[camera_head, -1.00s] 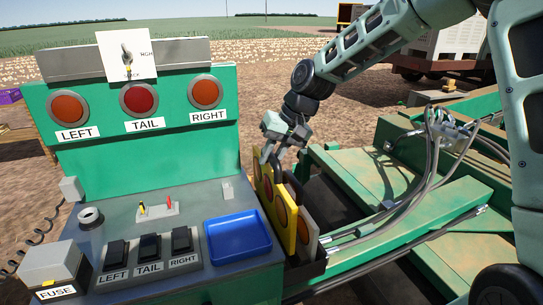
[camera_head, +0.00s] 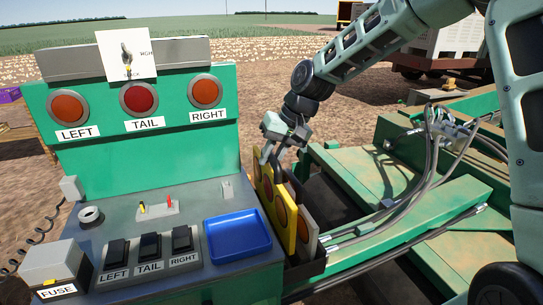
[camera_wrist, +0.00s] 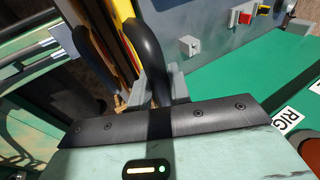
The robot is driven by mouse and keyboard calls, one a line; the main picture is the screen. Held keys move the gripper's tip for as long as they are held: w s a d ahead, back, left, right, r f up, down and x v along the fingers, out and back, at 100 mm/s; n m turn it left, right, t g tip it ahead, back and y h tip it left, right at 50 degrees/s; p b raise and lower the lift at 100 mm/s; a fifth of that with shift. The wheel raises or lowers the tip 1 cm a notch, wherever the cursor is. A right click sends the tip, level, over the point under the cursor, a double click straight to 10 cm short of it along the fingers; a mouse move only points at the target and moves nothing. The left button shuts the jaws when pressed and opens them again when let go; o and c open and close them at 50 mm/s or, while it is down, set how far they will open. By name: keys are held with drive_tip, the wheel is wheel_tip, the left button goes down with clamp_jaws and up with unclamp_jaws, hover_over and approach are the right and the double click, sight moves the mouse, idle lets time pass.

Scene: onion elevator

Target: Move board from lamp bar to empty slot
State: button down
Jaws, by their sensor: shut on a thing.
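A yellow board (camera_head: 281,208) with round orange lamps stands upright in a dark holder (camera_head: 308,271) at the right side of the green console. A paler board (camera_head: 308,231) with an orange lamp stands close behind it. My gripper (camera_head: 273,164) reaches down from above at the upper edge of the yellow board, its fingers shut on it. In the wrist view, my gripper's two dark fingers (camera_wrist: 122,62) stand on either side of board edges, and the yellow edge (camera_wrist: 124,14) shows beside the right finger. The lower part of the boards is hidden by the holder, and no empty slot is clearly visible.
The green console (camera_head: 140,180) carries three lamps, switches and a blue tray (camera_head: 237,236) just left of the boards. A fuse box (camera_head: 53,266) sits at the front left. Green machine beams (camera_head: 410,235) and grey cables (camera_head: 440,160) lie to the right.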

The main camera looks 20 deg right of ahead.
sight(272, 182)
drive_tip(key=shift+f+b, duration=2.45)
drive_tip(key=shift+f, duration=1.55)
idle(0.9)
drive_tip(key=c, duration=0.8)
unclamp_jaws()
drive_tip(key=shift+r, duration=0.1)
drive_tip(key=shift+r+p, duration=2.85)
drive_tip(key=shift+r, duration=0.55)
